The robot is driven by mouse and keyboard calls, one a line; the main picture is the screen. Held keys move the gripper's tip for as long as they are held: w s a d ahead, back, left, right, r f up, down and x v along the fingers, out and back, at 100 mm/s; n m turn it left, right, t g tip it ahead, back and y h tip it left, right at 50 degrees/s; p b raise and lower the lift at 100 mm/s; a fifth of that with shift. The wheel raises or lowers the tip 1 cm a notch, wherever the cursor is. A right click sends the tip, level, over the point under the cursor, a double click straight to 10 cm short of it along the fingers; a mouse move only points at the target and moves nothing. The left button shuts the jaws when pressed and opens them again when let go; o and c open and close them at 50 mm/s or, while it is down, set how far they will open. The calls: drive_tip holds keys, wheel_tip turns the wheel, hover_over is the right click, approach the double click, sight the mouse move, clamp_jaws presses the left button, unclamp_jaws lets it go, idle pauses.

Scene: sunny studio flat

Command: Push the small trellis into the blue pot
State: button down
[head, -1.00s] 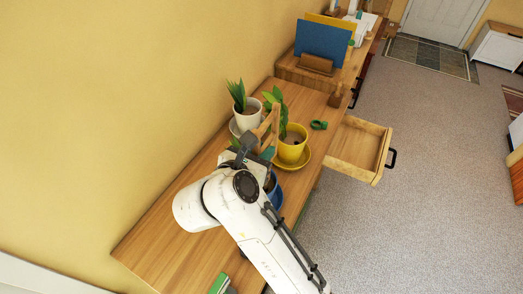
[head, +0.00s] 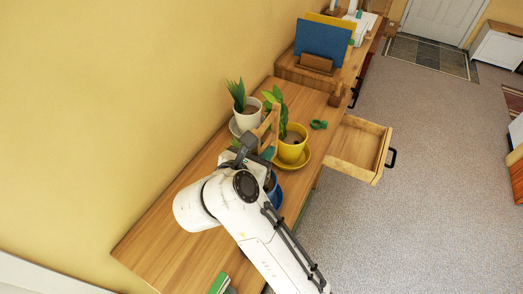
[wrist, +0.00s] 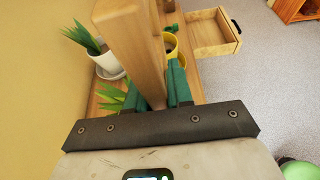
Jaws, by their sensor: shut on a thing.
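The small trellis (head: 270,122) is a light wooden frame that stands up from my gripper (head: 267,153) in the head view. In the wrist view the trellis (wrist: 137,50) rises between the green fingers of my gripper (wrist: 155,95), which is shut on it. The blue pot (head: 276,196) is largely hidden behind my arm, with only its right side and the blue saucer edge showing. My gripper is above the blue pot. The foot of the trellis is hidden, so I cannot tell whether it touches the soil.
A yellow pot (head: 291,152) with a plant stands close beyond the trellis. A white pot (head: 248,120) with a spiky plant stands by the wall. A green ring-like item (head: 319,125) lies near the open drawer (head: 352,148). The near tabletop (head: 170,240) is mostly bare.

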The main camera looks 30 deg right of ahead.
drive_tip(key=shift+s+f+b, duration=0.1)
drive_tip(key=shift+f+b, duration=1.5)
drive_tip(key=shift+f, duration=1)
idle(2.8)
drive_tip(key=shift+c, duration=2.3)
unclamp_jaws()
drive_tip(key=shift+r, duration=0.15)
drive_tip(key=shift+a, duration=0.1)
drive_tip(key=p+v, duration=0.2)
drive_tip(key=v, duration=0.5)
drive_tip(key=shift+p, duration=0.3)
